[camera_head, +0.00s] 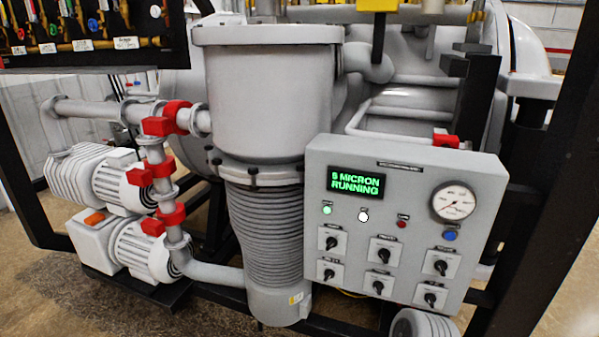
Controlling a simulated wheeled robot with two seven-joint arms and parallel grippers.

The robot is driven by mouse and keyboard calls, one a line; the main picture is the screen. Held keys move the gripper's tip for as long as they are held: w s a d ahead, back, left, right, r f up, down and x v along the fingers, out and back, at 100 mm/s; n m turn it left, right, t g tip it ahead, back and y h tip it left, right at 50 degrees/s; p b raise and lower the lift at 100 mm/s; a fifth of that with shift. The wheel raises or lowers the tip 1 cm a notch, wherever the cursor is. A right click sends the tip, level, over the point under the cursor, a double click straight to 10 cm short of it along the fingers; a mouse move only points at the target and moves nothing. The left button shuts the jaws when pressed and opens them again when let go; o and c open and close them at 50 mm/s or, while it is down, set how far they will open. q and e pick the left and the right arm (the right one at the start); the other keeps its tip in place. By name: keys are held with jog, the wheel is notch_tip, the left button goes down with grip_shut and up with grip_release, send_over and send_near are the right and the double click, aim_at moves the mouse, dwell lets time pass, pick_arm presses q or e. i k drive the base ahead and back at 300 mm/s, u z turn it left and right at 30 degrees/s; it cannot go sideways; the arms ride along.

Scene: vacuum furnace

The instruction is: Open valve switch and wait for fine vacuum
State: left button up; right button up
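The grey control panel (405,195) stands at the right of centre in the head view. Its green display (355,183) reads what looks like "5 MICRON RUNNING". Several black rotary switches sit in two rows below, among them an upper left switch (331,242), an upper middle switch (383,255) and a lower right switch (430,298). Their labels are too small to read, so I cannot tell which is the valve switch. A green lamp (327,210) and a white lamp (363,216) appear lit. Neither of my grippers is in view.
A round gauge (454,202) and a blue button (450,235) are at the panel's right. A large grey pump body (268,95) with ribbed lower section stands left of it. Pipes with red clamps (160,171) and two pumps (130,185) are at left. Dark frame posts flank the scene.

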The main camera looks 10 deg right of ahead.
aim_at(441, 266)
jog(key=z, duration=1.45)
